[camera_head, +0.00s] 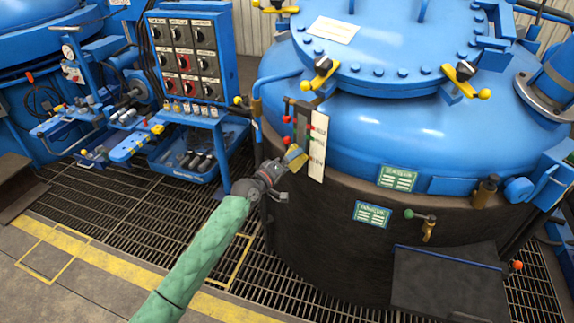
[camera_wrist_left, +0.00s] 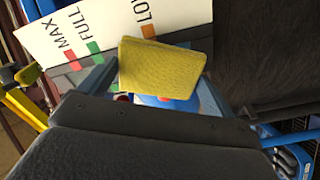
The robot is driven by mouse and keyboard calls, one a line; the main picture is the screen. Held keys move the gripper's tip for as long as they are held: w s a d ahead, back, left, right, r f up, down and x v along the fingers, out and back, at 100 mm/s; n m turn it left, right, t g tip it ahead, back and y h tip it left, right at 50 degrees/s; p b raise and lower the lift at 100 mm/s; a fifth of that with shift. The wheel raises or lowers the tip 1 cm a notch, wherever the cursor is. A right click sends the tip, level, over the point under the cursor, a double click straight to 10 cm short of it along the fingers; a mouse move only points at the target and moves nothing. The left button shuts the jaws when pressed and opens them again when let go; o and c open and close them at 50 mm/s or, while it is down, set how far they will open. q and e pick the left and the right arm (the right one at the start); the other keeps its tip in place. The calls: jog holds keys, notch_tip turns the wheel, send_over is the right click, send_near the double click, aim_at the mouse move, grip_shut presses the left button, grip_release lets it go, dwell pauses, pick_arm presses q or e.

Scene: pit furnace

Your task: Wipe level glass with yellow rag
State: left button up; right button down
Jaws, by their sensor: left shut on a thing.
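The yellow rag (camera_head: 295,157) is a small folded pad held in my left gripper (camera_head: 284,164). In the left wrist view the rag (camera_wrist_left: 160,68) sits between the two fingers and covers part of what is behind it. The level glass (camera_head: 302,122) is a narrow upright gauge with red and green fittings on the furnace's left front side. A white scale plate (camera_head: 318,147) stands beside it. In the left wrist view the plate (camera_wrist_left: 108,30) reads MAX, FULL and LO. The rag is close to the gauge's lower end; I cannot tell whether it touches. My right gripper is not in view.
The large blue furnace (camera_head: 380,110) with a dark lower body fills the right. A control panel (camera_head: 188,58) and a blue bin (camera_head: 200,150) of dark parts stand left of the gauge. The floor grating (camera_head: 110,205) in front is mostly clear.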

aim_at(302, 119)
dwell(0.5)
pick_arm(q)
jog(key=shift+x, duration=1)
dwell(0.3)
jog(key=shift+a+r+p, duration=0.1)
jog(key=shift+r+p, duration=1.15)
jog(key=shift+r, duration=0.55)
jog(key=shift+r+p, duration=4.1)
jog(key=shift+r, duration=1.3)
jog(key=shift+f, duration=0.15)
jog(key=shift+f+b, duration=4.3)
jog(key=shift+f, duration=1.05)
jog(key=shift+f+b, duration=1.45)
jog(key=shift+f, duration=0.25)
